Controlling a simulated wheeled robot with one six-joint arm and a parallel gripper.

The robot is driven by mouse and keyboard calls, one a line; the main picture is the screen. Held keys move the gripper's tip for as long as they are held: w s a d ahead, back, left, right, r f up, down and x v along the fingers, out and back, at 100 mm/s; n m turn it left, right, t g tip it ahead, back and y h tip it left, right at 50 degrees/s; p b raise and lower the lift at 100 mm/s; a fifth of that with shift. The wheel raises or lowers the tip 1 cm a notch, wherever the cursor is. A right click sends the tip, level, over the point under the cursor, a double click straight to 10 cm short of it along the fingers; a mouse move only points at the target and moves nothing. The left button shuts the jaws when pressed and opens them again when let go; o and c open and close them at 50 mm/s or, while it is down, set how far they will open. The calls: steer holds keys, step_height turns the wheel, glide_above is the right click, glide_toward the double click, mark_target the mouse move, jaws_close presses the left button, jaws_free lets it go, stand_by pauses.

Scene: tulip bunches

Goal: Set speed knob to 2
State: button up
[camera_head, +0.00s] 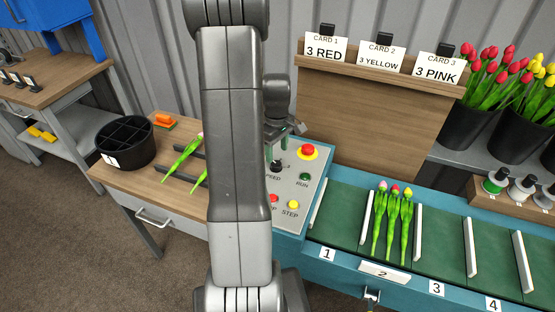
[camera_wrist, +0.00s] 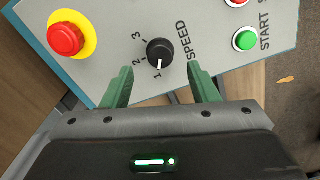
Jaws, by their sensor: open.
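The black speed knob (camera_wrist: 160,52) sits on the grey control panel (camera_wrist: 110,25), with the numbers 1, 2 and 3 around one side. Its white pointer line points at the 1. My gripper (camera_wrist: 160,68) is open, its two green fingers on either side of the knob's lower part in the wrist view, apart from it. Whether the fingertips are down at knob height is hard to tell. In the head view the knob (camera_head: 277,166) is partly visible below my gripper, and my arm covers the panel's left part.
A red button on a yellow ring (camera_wrist: 66,38) and a green START button (camera_wrist: 245,40) flank the knob. A RUN light (camera_head: 304,177) and STEP button (camera_head: 293,204) are nearby. Tulips (camera_head: 391,220) lie on the green conveyor (camera_head: 340,215). A black divided bucket (camera_head: 125,142) stands left.

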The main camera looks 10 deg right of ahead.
mark_target(277, 164)
steer(key=shift+f+p, duration=0.3)
steer(key=shift+f, duration=2.35)
steer(key=shift+c, duration=0.2)
steer(key=c, duration=0.9)
